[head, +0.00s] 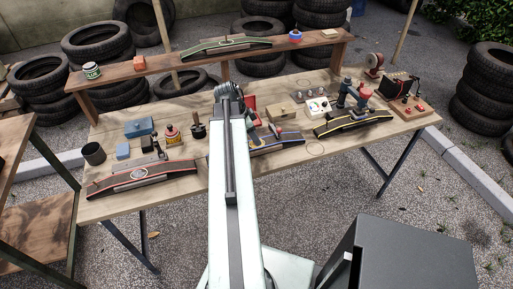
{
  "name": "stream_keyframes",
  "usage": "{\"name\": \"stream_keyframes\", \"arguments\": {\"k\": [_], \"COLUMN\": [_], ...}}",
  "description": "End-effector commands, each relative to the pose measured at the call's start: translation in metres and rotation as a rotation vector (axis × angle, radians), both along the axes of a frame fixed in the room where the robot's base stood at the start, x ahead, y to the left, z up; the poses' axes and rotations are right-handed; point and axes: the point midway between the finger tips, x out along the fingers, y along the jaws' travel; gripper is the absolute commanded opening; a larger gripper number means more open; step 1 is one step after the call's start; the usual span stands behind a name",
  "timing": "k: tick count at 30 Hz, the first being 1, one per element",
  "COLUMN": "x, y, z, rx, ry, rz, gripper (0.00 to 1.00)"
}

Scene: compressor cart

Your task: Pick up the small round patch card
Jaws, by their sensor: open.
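A small white card (317,107) with several round spots lies on the table right of centre, and looks like the patch card. It sits between a tan box and a dark blue and red tool. My gripper (229,92) is at the far end of my pale arm, over the back middle of the table, to the left of the card and apart from it. Its fingers are small and partly hidden by the arm; it is open, and I see nothing held. My arm hides part of the table's middle.
The wooden table (190,196) holds curved tyre strips with red (110,184), blue (285,143) and yellow (352,124) edging. A tan box (282,115) stands left of the card. A raised shelf (215,57) runs behind. Bare wood shows at the front.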

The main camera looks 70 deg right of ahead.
Motion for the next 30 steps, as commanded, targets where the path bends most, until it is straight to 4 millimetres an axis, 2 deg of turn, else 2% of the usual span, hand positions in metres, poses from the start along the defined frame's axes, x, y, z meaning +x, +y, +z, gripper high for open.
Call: {"name": "stream_keyframes", "arguments": {"k": [1,3,10,15,26,30], "x": [-0.003,-0.005,-0.006,-0.005,-0.005,-0.005], "y": [-0.002,-0.004,-0.005,-0.004,-0.004,-0.004], "z": [-0.018,-0.023,-0.019,-0.019,-0.018,-0.010], "rx": [0.000,0.000,0.000,0.000,0.001,0.001], "ry": [0.000,0.000,0.000,0.000,-0.001,-0.001], "rz": [-0.001,0.000,0.001,0.002,0.002,0.002], "gripper": [0.47,0.47,0.47,0.00,0.00,0.00]}}
